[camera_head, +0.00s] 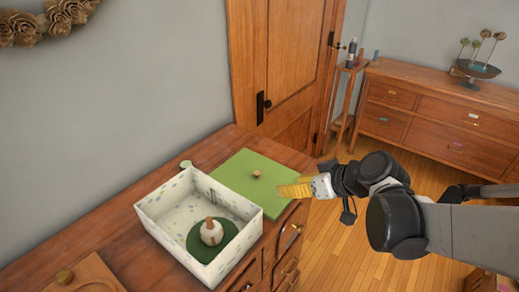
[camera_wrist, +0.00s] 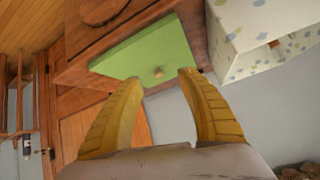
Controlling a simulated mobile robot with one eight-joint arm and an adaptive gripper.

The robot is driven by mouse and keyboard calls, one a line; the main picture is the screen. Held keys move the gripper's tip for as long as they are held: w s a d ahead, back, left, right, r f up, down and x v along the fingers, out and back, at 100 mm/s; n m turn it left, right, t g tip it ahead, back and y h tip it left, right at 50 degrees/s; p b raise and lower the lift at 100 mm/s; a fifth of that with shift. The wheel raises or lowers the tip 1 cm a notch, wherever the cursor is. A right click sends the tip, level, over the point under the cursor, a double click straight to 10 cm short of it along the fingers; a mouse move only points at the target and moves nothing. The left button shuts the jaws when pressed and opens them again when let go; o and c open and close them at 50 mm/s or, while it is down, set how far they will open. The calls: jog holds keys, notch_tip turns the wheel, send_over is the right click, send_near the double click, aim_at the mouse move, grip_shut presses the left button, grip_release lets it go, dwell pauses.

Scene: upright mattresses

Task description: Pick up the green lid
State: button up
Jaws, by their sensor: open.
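The green lid (camera_head: 241,181) is a flat square panel with a small round knob (camera_head: 257,173) in its middle. It lies on the wooden dresser top, behind and to the right of the open box. In the wrist view the lid (camera_wrist: 150,47) is ahead of my gripper, and its knob (camera_wrist: 158,71) shows near the fingertips. My gripper (camera_wrist: 159,80) has two yellow fingers spread apart with nothing between them. In the head view my gripper (camera_head: 283,190) is at the lid's right edge. I cannot tell its exact height above the lid.
A speckled white open box (camera_head: 158,214) holds a dark green round piece with a pale knobbed object (camera_head: 211,231). A small pale green item (camera_head: 186,164) sits behind the box. The dresser's right edge drops to the floor. A wooden door (camera_head: 290,70) stands behind.

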aim_at(258, 173)
jog(key=w+f+n+y, duration=0.1)
jog(key=w+a+f+n+y, duration=0.1)
jog(key=w, duration=0.1)
jog(key=w+f+n+y, duration=0.1)
jog(key=w, duration=0.1)
jog(key=shift+w+a+t, duration=0.25)
jog(key=shift+a+t, duration=0.1)
jog(key=shift+t, duration=0.05)
jog(key=shift+w+a+f+n+y, duration=0.15)
jog(key=shift+w+f+n+y, duration=0.15)
jog(key=shift+w+n+y, duration=0.15)
jog(key=b+x, duration=0.1)
jog(key=x, duration=0.4)
jog(key=shift+b, duration=0.35)
jog(key=b+x, duration=0.1)
jog(key=x, duration=0.2)
jog(key=b+x, duration=0.1)
jog(key=x, duration=0.2)
jog(key=shift+w+d+r, duration=0.15)
jog(key=shift+w+d, duration=0.1)
jog(key=shift+w, duration=0.1)
jog(key=shift+r, duration=0.1)
jog(key=shift+d, duration=0.1)
grip_shut()
